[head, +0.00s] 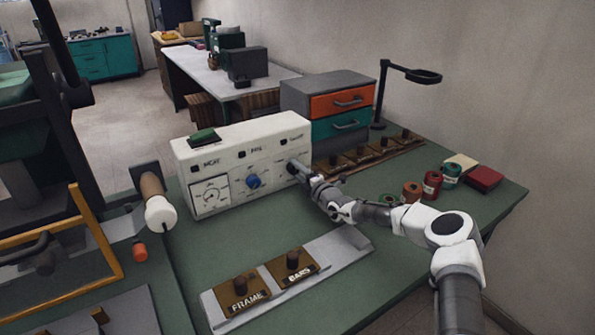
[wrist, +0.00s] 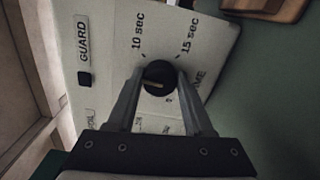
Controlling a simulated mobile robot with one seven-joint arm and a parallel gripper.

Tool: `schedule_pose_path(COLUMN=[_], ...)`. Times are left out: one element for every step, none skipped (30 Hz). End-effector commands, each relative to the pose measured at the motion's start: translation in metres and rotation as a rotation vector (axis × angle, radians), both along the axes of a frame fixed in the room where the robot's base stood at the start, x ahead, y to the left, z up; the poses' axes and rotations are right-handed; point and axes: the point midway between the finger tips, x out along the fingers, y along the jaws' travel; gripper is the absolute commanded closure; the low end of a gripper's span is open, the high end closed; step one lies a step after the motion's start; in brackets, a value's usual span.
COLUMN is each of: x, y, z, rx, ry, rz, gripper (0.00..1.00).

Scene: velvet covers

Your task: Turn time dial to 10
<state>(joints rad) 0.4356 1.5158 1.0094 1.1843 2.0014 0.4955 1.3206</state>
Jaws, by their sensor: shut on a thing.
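The time dial (wrist: 160,77) is a round black knob on the white control box (head: 240,147), at the right end of its front face in the head view. My gripper (wrist: 161,88) has one finger on each side of the dial and is shut on it. A pale mark shows on the dial's face; where it points I cannot tell. The labels "10 sec" (wrist: 138,31) and "15 sec" (wrist: 189,36) stand beside the dial in the wrist view. In the head view my gripper (head: 299,170) hides most of the dial.
The box also carries a blue knob (head: 253,181), a gauge (head: 211,196) and a green switch (head: 203,135). Drawers (head: 328,105) stand behind it. A metal strip with wooden FRAME (head: 241,293) and BARS (head: 292,271) blocks lies in front.

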Motion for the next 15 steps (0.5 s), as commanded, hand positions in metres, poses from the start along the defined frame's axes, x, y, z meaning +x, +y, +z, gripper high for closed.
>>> schedule_pose_path(x=[-0.0001, 0.0, 0.0, 0.0, -0.0001, -0.0001, -0.0002, -0.0002, -0.0002, -0.0002, -0.0002, -0.0001, -0.0002, -0.0002, -0.0002], y=[-0.0006, -0.0008, -0.0008, -0.0007, -0.0007, -0.0005, -0.0004, -0.0002, -0.0002, -0.0002, -0.0002, -0.0002, -0.0001, -0.0003, -0.0004], z=[-0.0012, -0.0011, -0.0011, -0.0014, -0.0019, -0.0023, -0.0022, -0.0021, -0.0022, -0.0022, -0.0022, -0.0022, -0.0024, -0.0028, -0.003], rx=[0.036, 0.061, 0.092, 0.116, 0.139, 0.169, 0.191, 0.213, 0.242, 0.263, 0.284, 0.309, 0.328, 0.345, 0.368], ry=[0.025, 0.041, 0.062, 0.078, 0.095, 0.115, 0.13, 0.144, 0.163, 0.177, 0.191, 0.208, 0.221, 0.234, 0.249], rz=[-0.001, -0.001, -0.001, -0.001, -0.001, 0.0, 0.0, 0.0, 0.0, 0.0, 0.0, 0.0, 0.0, -0.001, -0.001], gripper=[1.0, 1.0, 1.0, 1.0, 1.0, 1.0, 1.0, 1.0, 1.0, 1.0, 1.0, 1.0, 1.0, 1.0, 1.0])
